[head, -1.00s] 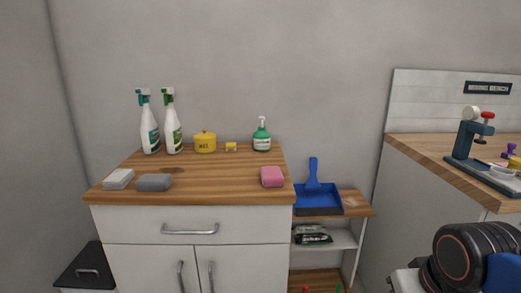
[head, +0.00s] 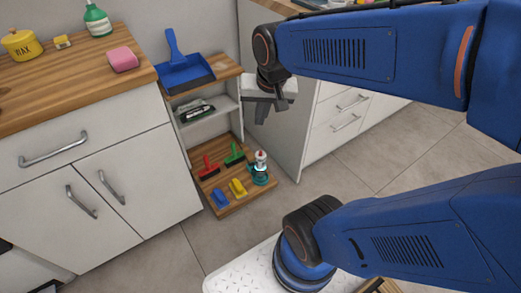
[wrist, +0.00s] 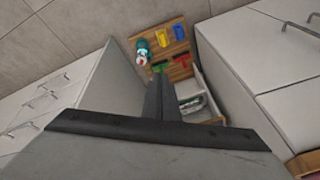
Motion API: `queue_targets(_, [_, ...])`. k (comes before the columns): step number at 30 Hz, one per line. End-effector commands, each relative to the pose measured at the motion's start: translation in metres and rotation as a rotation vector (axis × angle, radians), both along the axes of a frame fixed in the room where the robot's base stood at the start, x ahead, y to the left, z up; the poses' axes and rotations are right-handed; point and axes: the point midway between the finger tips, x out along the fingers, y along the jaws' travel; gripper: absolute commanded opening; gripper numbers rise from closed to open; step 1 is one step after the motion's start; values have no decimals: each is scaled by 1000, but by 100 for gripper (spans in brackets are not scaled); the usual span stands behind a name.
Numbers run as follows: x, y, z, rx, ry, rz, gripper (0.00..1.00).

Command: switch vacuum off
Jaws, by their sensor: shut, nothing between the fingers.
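A small teal and white item with a reddish top (head: 260,168) stands at the right of the low wooden shelf board. It looks like the vacuum, but it is too small for me to be sure, and no switch can be made out. It also shows in the wrist view (wrist: 141,52), beyond my fingertips. My gripper (head: 266,112) is shut and empty, pointing down above and in front of the shelf unit, beside the right-hand cabinet. It is apart from the teal item.
White cabinets flank the narrow shelf. The tiled floor in front is clear.

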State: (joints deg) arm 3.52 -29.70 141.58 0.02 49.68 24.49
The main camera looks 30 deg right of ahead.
Motion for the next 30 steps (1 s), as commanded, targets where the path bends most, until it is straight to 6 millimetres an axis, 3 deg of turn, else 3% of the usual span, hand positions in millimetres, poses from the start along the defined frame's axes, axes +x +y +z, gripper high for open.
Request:
queue_targets(14, [73,-26,-42,114,75,-425,0])
queue_targets(30, [143,-64,-115,211,147,-917,0])
